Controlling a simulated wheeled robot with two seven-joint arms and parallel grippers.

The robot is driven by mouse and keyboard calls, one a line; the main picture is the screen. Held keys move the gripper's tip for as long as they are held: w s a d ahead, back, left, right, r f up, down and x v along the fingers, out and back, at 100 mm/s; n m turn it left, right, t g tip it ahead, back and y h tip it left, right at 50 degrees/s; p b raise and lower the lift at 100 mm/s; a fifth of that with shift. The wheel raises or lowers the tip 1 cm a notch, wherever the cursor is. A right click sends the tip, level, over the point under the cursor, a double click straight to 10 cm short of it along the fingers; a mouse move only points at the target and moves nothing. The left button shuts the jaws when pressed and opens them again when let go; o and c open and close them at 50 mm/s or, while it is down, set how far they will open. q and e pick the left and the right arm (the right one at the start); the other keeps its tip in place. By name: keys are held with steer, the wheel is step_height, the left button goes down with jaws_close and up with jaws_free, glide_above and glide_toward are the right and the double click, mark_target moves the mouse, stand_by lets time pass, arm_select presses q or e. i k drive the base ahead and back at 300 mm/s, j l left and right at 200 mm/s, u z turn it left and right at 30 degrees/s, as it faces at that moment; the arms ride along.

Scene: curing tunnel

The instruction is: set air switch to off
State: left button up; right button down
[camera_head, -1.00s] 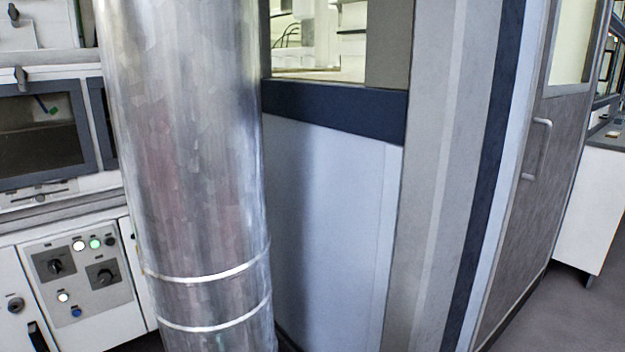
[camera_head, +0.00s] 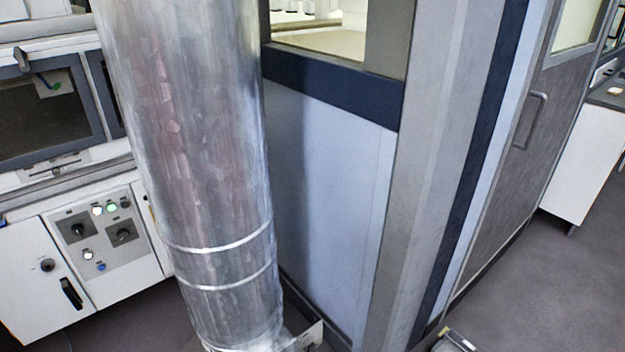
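A grey control panel (camera_head: 112,258) is on the white machine front at the left. It carries two black rotary switches on dark square plates, a left one (camera_head: 78,230) and a right one (camera_head: 123,234). Lit white and green lamps (camera_head: 111,209) sit above them, and a white and a blue button (camera_head: 101,267) below. The labels are too small to read, so I cannot tell which one is the air switch or its setting. Neither of my grippers is in view.
A large shiny metal duct (camera_head: 195,150) stands close in front, just right of the panel. Behind it is a booth wall (camera_head: 325,190) with a window. A door with a handle (camera_head: 529,120) is at right. Grey floor (camera_head: 535,290) is open at lower right.

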mark_target(77, 229)
steer(key=u, duration=1.7)
